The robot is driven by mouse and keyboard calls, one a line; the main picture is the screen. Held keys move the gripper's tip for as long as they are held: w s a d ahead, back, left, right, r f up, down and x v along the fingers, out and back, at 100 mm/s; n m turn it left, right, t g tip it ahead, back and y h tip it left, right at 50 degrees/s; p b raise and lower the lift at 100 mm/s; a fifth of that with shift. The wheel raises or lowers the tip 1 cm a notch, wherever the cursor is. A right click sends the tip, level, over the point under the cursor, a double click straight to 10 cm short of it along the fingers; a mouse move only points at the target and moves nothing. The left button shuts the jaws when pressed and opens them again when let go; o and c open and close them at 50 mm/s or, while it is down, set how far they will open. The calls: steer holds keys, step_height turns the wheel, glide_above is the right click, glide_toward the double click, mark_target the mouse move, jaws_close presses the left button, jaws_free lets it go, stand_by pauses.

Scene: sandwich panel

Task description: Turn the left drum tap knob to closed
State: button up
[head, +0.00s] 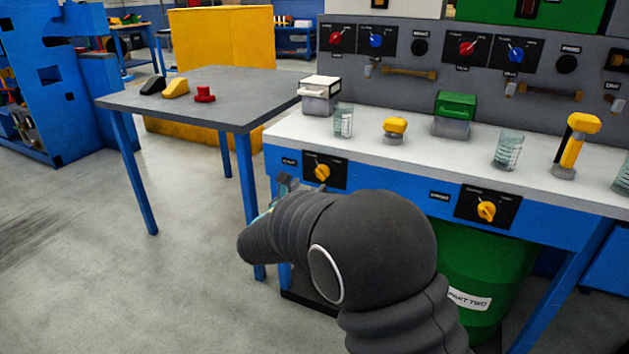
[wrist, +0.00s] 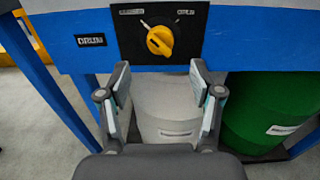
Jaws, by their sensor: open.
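The left drum tap knob (head: 322,172) is yellow and sits on a black plate on the blue front of the bench. In the wrist view the knob (wrist: 160,41) is at the top centre, with small white marks and labels above it. A "DRUM" label is to its left. My gripper (wrist: 160,70) is open and empty. Its fingertips are apart, below the knob in the wrist view and not touching it. In the head view my gripper (head: 286,184) is partly hidden by my arm.
A second yellow knob (head: 487,211) is further right on the bench front. A pale drum (wrist: 170,108) and a green drum (wrist: 262,108) stand under the bench. Beakers and yellow-handled tools stand on the white bench top (head: 290,130). A grey table (head: 240,100) is at left.

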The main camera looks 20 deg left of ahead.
steer(key=shift+s+a, duration=0.2)
steer(key=shift+s, duration=2.15)
steer(key=s+d+f+m+g+h, duration=0.25)
steer(key=d+f+m, duration=0.2)
steer(key=f, duration=0.25)
steer(key=s+d+f+m+g+h, duration=0.1)
steer(key=s+d+m+g, duration=0.3)
steer(key=d+m, duration=0.3)
steer(key=s+d+f+m+g+h, duration=0.1)
steer(key=s+d+m+g, duration=0.35)
steer(key=d, duration=0.55)
steer(key=s+d+r+m+y, duration=0.2)
steer(key=s+d+r+m, duration=0.3)
steer(key=s+d+m, duration=0.3)
steer(key=s+d+r+m+g+y, duration=0.1)
steer(key=s+d+r+m+y, duration=0.2)
steer(key=d, duration=1.1)
steer(key=s+r+m, duration=0.3)
steer(key=s+m, duration=0.3)
steer(key=m, duration=0.2)
steer(key=shift+s+d+y, duration=0.25)
steer(key=shift+y, duration=0.1)
